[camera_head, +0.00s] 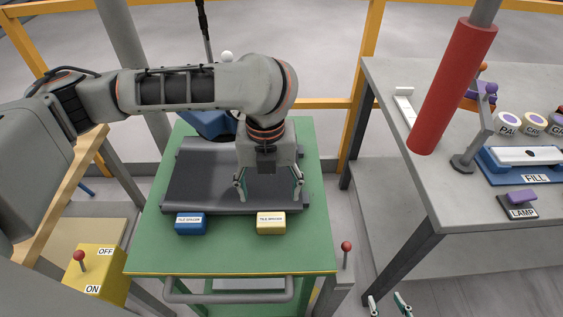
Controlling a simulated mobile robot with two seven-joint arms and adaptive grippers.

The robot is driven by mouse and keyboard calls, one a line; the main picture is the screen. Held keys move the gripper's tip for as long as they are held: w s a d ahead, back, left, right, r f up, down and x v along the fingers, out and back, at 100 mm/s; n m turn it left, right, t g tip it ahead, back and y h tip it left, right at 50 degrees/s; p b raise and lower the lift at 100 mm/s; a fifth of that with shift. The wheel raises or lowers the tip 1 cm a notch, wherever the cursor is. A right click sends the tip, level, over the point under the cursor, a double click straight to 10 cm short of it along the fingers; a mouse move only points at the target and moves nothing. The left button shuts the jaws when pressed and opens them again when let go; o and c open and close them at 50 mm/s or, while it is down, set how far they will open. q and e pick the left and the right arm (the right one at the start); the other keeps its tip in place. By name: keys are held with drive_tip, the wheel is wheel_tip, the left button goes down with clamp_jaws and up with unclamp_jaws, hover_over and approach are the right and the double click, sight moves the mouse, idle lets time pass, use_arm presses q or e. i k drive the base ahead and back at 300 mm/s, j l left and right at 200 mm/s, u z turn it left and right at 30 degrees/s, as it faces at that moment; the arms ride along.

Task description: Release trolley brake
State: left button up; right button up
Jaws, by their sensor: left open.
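The green-topped trolley (145,255) stands in front of me, with a grey handle bar (228,297) along its near edge. A red-knobbed lever (346,247) stands upright on a grey block at its near right corner. No label shows there, so I cannot tell if it is the brake. My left gripper (269,190) points down over the dark slab-like bed (200,185) on the trolley. Its fingers are spread with nothing seen between them. My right gripper (389,302) shows only its fingertips at the bottom edge, apart and empty, right of and nearer than the lever.
A blue block (191,224) and a yellow block (271,223) sit on the trolley. A yellow ON/OFF box (105,268) with a red-knobbed lever stands left. A grey workbench (420,155) with a red padded post (450,90) stands right. Yellow rails run behind.

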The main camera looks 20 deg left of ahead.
sight(346, 246)
drive_tip(key=k, duration=1)
